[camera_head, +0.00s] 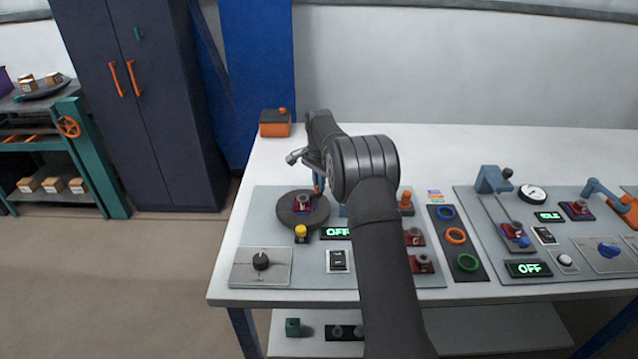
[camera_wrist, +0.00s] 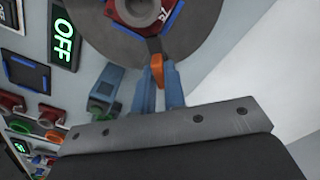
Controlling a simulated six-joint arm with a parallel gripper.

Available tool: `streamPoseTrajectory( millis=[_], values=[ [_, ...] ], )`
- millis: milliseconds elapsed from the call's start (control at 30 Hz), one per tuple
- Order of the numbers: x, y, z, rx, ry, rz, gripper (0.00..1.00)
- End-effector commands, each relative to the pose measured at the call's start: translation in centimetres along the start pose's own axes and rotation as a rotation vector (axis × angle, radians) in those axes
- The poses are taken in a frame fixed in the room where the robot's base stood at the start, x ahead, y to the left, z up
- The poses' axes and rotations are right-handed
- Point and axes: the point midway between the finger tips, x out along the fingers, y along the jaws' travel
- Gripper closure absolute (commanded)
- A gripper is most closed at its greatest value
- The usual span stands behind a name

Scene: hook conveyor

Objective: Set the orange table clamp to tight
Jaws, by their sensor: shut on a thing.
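The orange table clamp (camera_wrist: 157,70) is a small lever at the rim of the grey round table (camera_wrist: 205,35). My gripper (camera_wrist: 158,88) has its two blue fingers closed on either side of the clamp. In the head view my gripper (camera_head: 319,182) reaches down at the far right rim of the round table (camera_head: 287,213), and the clamp is mostly hidden there. A red part with a metal ring (camera_wrist: 145,10) sits in a blue-edged holder on the round table. I cannot read the clamp's setting.
A lit OFF display (camera_wrist: 63,40) and a rocker switch (camera_head: 337,260) stand near the round table. A yellow-topped post (camera_head: 301,233) is at its front edge. An orange box (camera_head: 274,128) stands at the back left. More stations fill the right panel.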

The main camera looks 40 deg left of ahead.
Motion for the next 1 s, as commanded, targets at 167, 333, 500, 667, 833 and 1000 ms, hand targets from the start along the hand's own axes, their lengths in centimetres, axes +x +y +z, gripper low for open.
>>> streamPoseTrajectory(
  millis=[167,333,500,667,833,1000],
  values=[
    [-0.3,-0.1,-0.1,0.004,0.005,-0.007,1.0],
    [-0.3,-0.1,-0.1,0.004,0.005,-0.007,1.0],
    [-0.2,-0.1,-0.1,0.003,0.004,-0.006,0.67],
    [-0.1,-0.1,-0.1,0.003,0.002,-0.004,0.67],
    [-0.6,-0.1,-0.1,0.002,0.002,-0.004,0.67],
    [-3.2,-0.1,-0.1,0.002,0.004,-0.007,0.67]
  ],
)
